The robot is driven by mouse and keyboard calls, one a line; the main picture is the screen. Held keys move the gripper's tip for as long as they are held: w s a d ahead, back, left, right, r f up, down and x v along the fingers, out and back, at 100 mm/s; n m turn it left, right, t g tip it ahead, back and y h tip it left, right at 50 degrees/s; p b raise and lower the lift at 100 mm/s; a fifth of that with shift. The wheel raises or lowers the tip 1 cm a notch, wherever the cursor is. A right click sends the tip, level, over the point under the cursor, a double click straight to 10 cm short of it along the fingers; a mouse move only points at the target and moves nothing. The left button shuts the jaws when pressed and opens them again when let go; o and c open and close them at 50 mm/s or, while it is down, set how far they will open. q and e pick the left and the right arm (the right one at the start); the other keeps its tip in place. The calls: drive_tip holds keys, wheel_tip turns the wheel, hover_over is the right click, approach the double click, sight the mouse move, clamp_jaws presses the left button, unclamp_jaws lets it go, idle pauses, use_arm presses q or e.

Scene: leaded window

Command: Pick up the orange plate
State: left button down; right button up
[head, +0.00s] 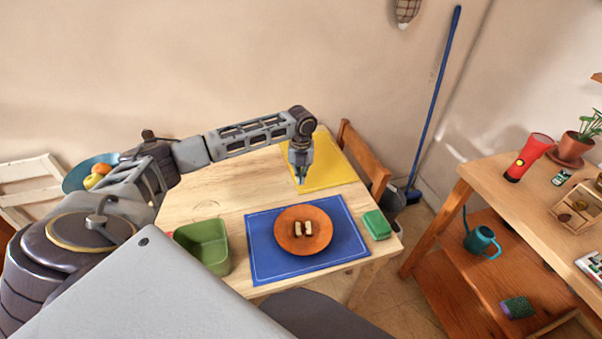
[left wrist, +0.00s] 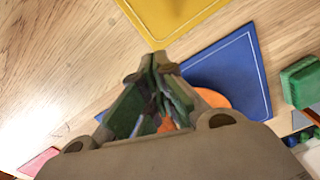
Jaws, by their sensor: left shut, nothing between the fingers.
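The orange plate (head: 284,239) lies on a blue placemat (head: 262,262) on the wooden table, with two small pale-and-dark pieces (head: 302,228) on it. In the left wrist view the plate (left wrist: 213,97) is mostly hidden behind my gripper. My left gripper (head: 300,179) is shut and empty. It points down over the edge of the yellow placemat (head: 325,168), farther back than the plate and apart from it. Its closed fingers also show in the left wrist view (left wrist: 158,85). My right gripper is not in view.
A green bin (head: 205,246) stands left of the blue placemat, and a green box (head: 376,224) sits to its right. A blue bowl with fruit (head: 78,172) is at the far left. A chair back (head: 362,158) rises behind the table's right edge. Bare wood lies left of the yellow placemat.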

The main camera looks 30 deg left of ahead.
sight(300, 203)
use_arm(q)
wheel_tip(300, 203, down, 5)
drive_tip(key=shift+r, duration=0.2)
wheel_tip(300, 203, down, 2)
drive_tip(key=shift+f, duration=0.15)
drive_tip(key=shift+s+d, duration=0.35)
drive_tip(key=shift+s, duration=0.25)
drive_tip(key=shift+s+d, duration=0.35)
drive_tip(key=shift+s, duration=0.25)
drive_tip(key=shift+s+d+p, duration=0.3)
drive_tip(key=shift+s, duration=0.25)
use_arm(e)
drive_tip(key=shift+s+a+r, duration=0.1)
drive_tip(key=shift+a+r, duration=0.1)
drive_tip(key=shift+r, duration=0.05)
